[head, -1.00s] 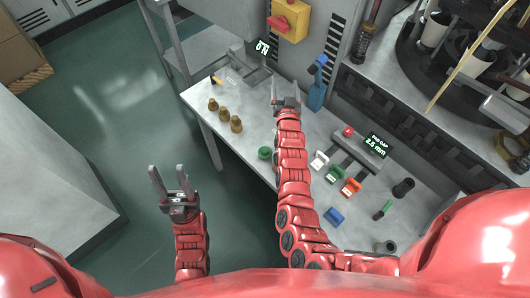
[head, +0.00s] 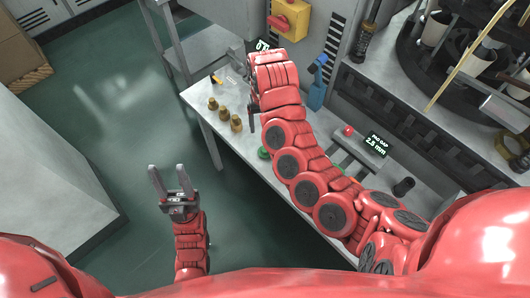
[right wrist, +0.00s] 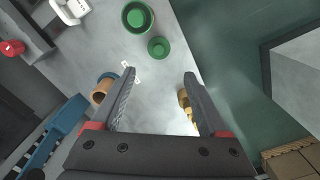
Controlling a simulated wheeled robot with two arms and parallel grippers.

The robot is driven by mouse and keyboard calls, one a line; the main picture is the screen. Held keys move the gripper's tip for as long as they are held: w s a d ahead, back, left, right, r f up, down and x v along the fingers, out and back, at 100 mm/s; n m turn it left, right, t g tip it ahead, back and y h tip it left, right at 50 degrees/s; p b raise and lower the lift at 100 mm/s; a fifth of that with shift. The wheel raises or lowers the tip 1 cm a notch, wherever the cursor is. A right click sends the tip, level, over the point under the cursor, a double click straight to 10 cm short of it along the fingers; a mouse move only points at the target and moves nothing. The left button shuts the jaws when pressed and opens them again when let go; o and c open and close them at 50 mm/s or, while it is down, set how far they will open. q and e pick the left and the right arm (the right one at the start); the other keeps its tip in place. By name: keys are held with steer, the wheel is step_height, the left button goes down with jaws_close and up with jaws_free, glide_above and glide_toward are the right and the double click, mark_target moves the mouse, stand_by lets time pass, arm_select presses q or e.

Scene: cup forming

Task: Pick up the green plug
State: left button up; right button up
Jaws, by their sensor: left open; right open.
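Two green round pieces show in the right wrist view: a larger cup-like one (right wrist: 138,17) and a smaller disc (right wrist: 158,47). I cannot tell for sure which is the plug. In the head view a bit of green (head: 263,153) shows at the table's front edge, beside my right arm, which hides part of it. My right gripper (right wrist: 158,75) is open and empty, pointing down over the table; the small disc lies beyond its fingertips, between their lines. My left gripper (head: 169,180) is open and empty, off the table's front left.
Brass pieces (head: 224,112) stand on the table (head: 203,92) left of my right arm. A brown cylinder (right wrist: 101,95) lies by the left finger in the wrist view. A blue tool (head: 317,88) stands behind. A gauge display (head: 376,145) and dark cup (head: 403,187) are at right.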

steer(key=b, duration=0.4)
glide_above(265, 152)
steer(key=f, duration=1)
steer(key=shift+w+f, duration=0.35)
steer(key=shift+w, duration=0.05)
steer(key=shift+f, duration=0.4)
step_height(265, 152, down, 4)
steer(key=shift+w+d+p, duration=0.1)
steer(key=shift+p, duration=0.7)
steer(key=shift+f, duration=0.3)
steer(key=c, duration=1.1)
